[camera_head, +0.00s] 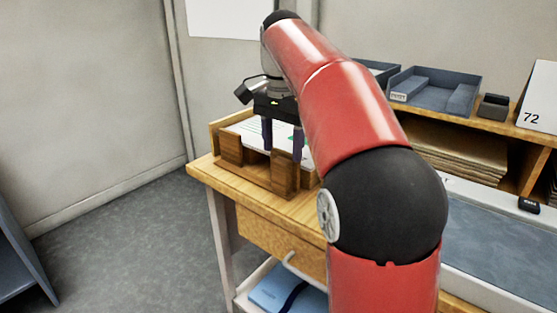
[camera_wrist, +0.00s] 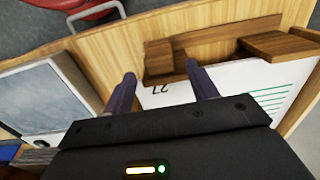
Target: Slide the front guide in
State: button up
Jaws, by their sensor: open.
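The front guide (camera_head: 283,175) is a dark brown wooden piece with two raised blocks, at the near side of a wooden paper tray (camera_head: 217,135) on the bench corner. In the wrist view the guide's bar (camera_wrist: 215,36) runs along the tray edge, with one block close beyond my fingertips. White paper (camera_wrist: 240,85) printed with green lines lies behind the guide. My gripper (camera_head: 282,148) points down at the tray, open. Whether either touches the guide is unclear.
A shelf with a grey-blue tray (camera_head: 435,92) and stacked brown sheets (camera_head: 450,148) stands at the right. A drawer (camera_head: 275,240) with a pale handle is below the bench top. A grey mat (camera_head: 500,255) lies at the right. Open floor lies left.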

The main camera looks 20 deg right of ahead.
aim_at(282, 160)
jog(key=shift+f, duration=2.25)
